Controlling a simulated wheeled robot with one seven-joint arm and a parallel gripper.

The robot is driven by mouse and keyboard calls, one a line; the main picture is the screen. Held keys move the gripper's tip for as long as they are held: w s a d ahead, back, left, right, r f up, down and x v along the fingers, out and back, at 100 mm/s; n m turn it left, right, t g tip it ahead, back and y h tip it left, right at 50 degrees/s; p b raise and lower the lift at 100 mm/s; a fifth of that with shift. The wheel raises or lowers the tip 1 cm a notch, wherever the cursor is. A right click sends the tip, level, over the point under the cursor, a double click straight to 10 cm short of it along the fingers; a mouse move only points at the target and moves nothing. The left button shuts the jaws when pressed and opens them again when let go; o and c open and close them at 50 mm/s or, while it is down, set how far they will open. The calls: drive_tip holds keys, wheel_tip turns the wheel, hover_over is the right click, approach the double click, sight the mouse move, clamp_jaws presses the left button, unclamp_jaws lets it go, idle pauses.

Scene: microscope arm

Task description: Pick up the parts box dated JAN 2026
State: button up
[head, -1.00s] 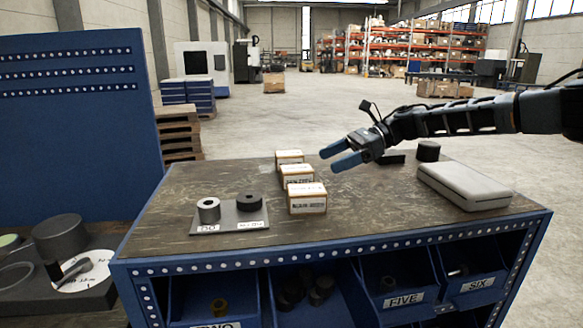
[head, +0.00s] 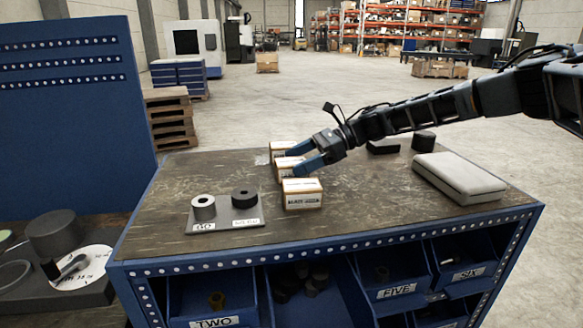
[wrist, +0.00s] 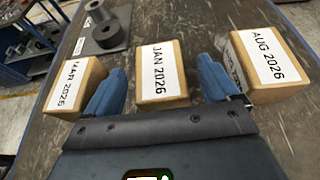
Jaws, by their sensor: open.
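Three small cardboard parts boxes with white labels stand in a row on the workbench. My gripper (wrist: 161,84) is open, with one blue finger on each side of the JAN 2026 box. I cannot tell whether the fingers touch it. In the head view my gripper (head: 297,160) is at the middle box (head: 286,166), partly covering it, between the back box (head: 279,149) and the front box (head: 302,194).
A grey plate (head: 222,222) with two round parts lies left of the boxes. A grey case (head: 459,178) lies on the right of the bench, with dark parts (head: 424,141) behind it. Blue bins (head: 400,277) sit below the bench top (head: 370,220).

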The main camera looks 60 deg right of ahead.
drive_tip(key=shift+c, duration=0.4)
drive_tip(key=c, duration=1.2)
drive_tip(key=shift+c, duration=0.2)
drive_tip(key=shift+r, duration=0.15)
